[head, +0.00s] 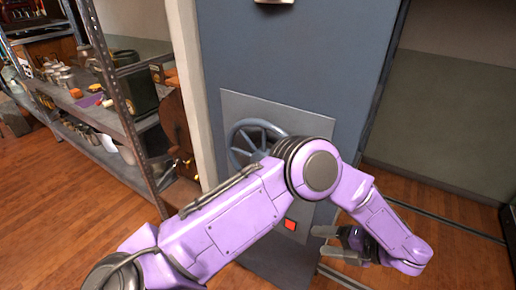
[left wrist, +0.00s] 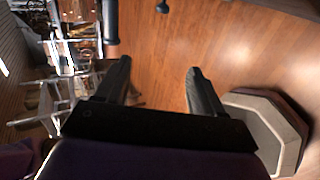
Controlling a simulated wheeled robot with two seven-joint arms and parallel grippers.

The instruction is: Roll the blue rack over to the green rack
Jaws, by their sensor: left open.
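The blue rack (head: 350,60) shows as a tall blue-grey end panel in the middle of the head view. A round grey handwheel (head: 243,135) sits on a grey plate (head: 310,122) on this panel, partly hidden by my purple left arm. A small red square (head: 290,225) is low on the plate. My left gripper (head: 318,241) is in front of the panel's lower right side, below and right of the wheel. It also shows in the left wrist view (left wrist: 158,70), open with nothing between its fingers. I cannot make out a green rack for certain. My right gripper is not in view.
A metal shelf (head: 112,122) with jars and containers stands at the left. Floor rails (head: 440,208) run across the wooden floor at the right, where there is an open gap beside the blue rack. The left wrist view shows bare wooden floor (left wrist: 240,50) beyond the fingers.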

